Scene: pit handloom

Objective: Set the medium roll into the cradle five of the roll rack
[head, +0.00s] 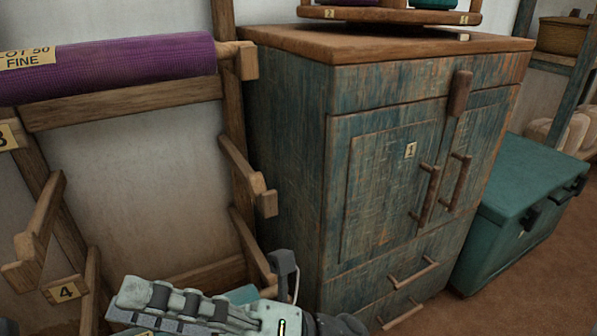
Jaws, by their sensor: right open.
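The wooden roll rack (120,104) stands at the left. A purple roll (120,66) labelled "LOT 50 FINE" lies across its upper arms. Below it, the cradle tagged 4 (66,292) is empty between its wooden arms. No tag reading 5 is legible, and no roll marked medium shows. My right gripper (128,302) is open at the bottom, in front of the lower rack, its fingers pointing left. A small teal patch (241,294) shows behind it, mostly hidden; I cannot tell what it is. My left gripper is out of view.
A worn blue-green cabinet (380,190) tagged 1 stands right beside the rack, its handles sticking out. A stand (390,14) sits on its top. A teal chest (525,195) is on the brown floor farther right, with shelves (560,62) behind.

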